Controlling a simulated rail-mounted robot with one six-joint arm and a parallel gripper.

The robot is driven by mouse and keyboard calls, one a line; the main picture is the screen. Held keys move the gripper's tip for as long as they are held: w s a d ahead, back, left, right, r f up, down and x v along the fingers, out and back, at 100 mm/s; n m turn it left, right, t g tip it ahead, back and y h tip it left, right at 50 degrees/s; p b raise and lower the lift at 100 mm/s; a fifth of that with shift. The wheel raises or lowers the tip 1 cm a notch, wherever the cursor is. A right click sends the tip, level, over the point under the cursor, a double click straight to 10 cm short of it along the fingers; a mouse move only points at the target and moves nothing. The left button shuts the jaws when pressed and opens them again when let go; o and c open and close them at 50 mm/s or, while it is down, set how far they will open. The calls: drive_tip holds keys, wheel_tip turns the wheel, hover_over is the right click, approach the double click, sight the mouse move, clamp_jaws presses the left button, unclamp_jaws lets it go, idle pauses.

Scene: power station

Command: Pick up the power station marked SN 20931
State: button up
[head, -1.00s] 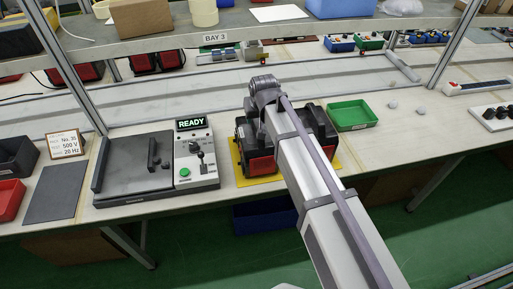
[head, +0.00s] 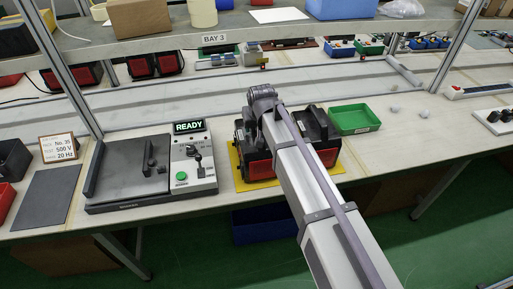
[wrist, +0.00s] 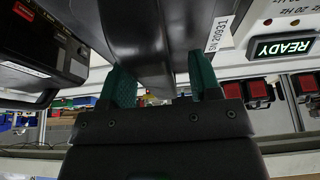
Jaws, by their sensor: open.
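The power station marked SN 20931 (wrist: 215,38) is black, and its label shows beside its dark handle (wrist: 140,35) in the wrist view. My gripper (wrist: 162,85) is open, its two green fingers on either side of that handle; I cannot tell whether they touch it. In the head view this seems to be the left black unit with a red panel (head: 257,165), on a yellow mat (head: 240,182) beside the tester. My arm hides much of it and the gripper. A second black power station (head: 318,130) stands to its right and shows in the wrist view (wrist: 40,50).
The tester (head: 193,165) showing READY stands close on the left, with a dark plate fixture (head: 125,185). A green tray (head: 352,118) lies to the right. A shelf (head: 290,27) with boxes runs above the bench. A blue bin (head: 262,223) is below.

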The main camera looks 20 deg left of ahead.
drive_tip(key=shift+c, duration=0.3)
clamp_jaws()
idle(0.3)
idle(0.8)
